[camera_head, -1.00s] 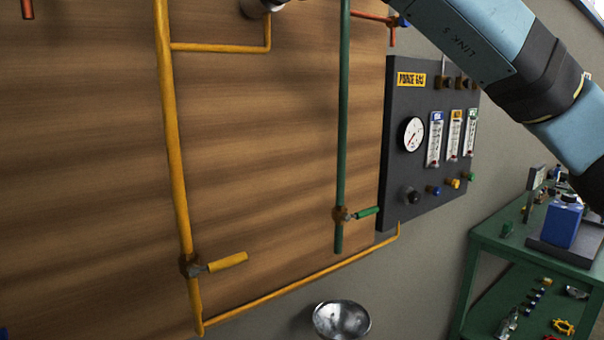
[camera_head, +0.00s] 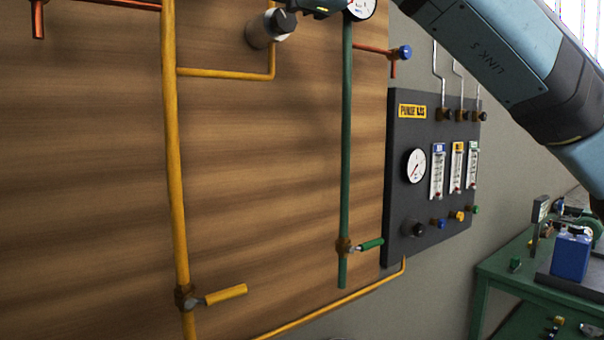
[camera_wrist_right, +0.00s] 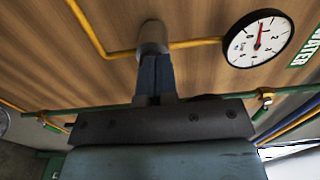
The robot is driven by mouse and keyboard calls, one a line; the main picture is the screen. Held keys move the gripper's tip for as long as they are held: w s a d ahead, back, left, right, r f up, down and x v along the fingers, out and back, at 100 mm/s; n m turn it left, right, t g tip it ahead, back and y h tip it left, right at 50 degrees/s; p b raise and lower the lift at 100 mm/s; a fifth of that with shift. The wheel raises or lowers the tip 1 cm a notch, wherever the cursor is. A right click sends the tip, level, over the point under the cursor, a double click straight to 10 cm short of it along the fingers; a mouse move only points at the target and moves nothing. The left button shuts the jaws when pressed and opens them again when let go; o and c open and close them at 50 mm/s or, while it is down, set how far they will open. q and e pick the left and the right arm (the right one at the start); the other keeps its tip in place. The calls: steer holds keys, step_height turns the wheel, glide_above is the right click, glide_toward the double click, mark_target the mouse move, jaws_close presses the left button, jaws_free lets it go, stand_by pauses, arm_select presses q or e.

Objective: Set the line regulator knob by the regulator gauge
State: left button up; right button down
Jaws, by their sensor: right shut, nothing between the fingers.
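A silver, round regulator body (camera_head: 262,30) with a dark knob end (camera_head: 284,20) sits on the yellow pipe at the top of the head view. In the right wrist view its grey cylinder (camera_wrist_right: 152,38) is straight beyond my fingertips. A round white gauge (camera_head: 361,6) is right of it, cut by the top edge; a white gauge with a red needle (camera_wrist_right: 258,38) shows at the upper right of the wrist view. My right gripper (camera_wrist_right: 155,66) is shut and empty, pointing at the cylinder; I cannot tell if they touch. My left gripper is not in view.
Yellow and green pipes with lever valves (camera_head: 226,294) run down the wooden board. A dark purge gas panel (camera_head: 440,190) with its own gauge (camera_head: 415,166) and black knob (camera_head: 413,229) is to the right. A green bench (camera_head: 520,280) stands at lower right.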

steer(key=shift+v, duration=0.9)
